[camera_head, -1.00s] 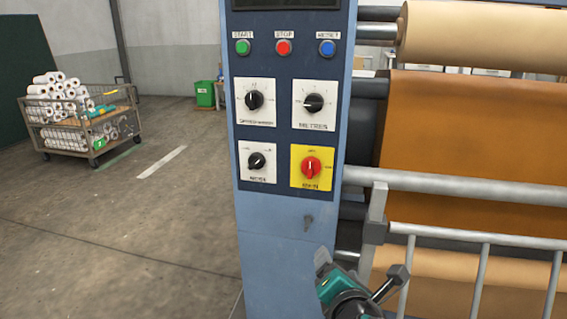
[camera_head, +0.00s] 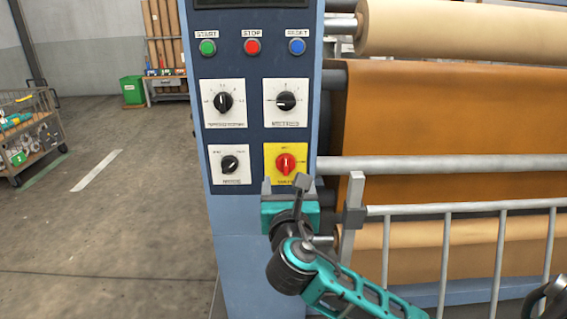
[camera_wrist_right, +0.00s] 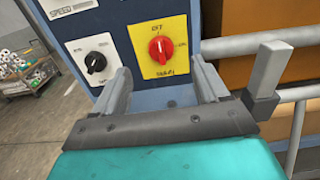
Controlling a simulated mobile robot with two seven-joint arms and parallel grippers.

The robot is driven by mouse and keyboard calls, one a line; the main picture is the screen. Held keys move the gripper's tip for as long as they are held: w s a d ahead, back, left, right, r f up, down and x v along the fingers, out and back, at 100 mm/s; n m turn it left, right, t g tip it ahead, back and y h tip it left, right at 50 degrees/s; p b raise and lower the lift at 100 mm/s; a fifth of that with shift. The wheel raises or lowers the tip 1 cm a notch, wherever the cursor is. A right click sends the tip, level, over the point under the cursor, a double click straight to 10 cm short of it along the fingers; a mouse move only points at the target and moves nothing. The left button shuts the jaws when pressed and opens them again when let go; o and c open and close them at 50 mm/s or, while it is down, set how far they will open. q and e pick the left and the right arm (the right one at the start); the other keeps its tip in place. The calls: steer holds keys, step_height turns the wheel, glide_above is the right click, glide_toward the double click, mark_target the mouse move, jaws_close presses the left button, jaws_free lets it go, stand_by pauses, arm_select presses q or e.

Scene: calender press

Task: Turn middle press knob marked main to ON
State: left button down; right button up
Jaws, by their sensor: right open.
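The main knob (camera_head: 285,164) is red on a yellow plate (camera_head: 273,151), at the lower right of the blue control panel. Its grip stands about upright, towards the OFF label at the top of the plate in the right wrist view, where the knob (camera_wrist_right: 161,49) is unobstructed. My right gripper (camera_head: 290,187) is just below and in front of the plate, pointing at the panel. In the wrist view its two fingers (camera_wrist_right: 163,82) are apart and empty, with the knob beyond the gap between them. They do not appear to touch it. My left gripper is out of view.
A black knob (camera_head: 229,164) sits left of the yellow plate, with two more black dials above and START, STOP and RESET buttons on top. A grey railing (camera_head: 450,209) and brown rollers are to the right. The floor at left is open, with a cart (camera_head: 30,135).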

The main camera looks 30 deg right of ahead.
mark_target(286, 162)
steer(key=b+x, duration=0.1)
steer(key=x, duration=0.8)
steer(key=shift+w, duration=0.15)
steer(key=shift+w+d, duration=0.1)
steer(key=shift+w, duration=0.1)
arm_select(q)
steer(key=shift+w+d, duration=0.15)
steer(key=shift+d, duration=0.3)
arm_select(e)
steer(key=shift+w, duration=0.15)
steer(key=c, duration=1)
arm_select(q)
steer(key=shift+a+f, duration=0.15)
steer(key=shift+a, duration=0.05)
arm_select(e)
steer(key=shift+c, duration=0.2)
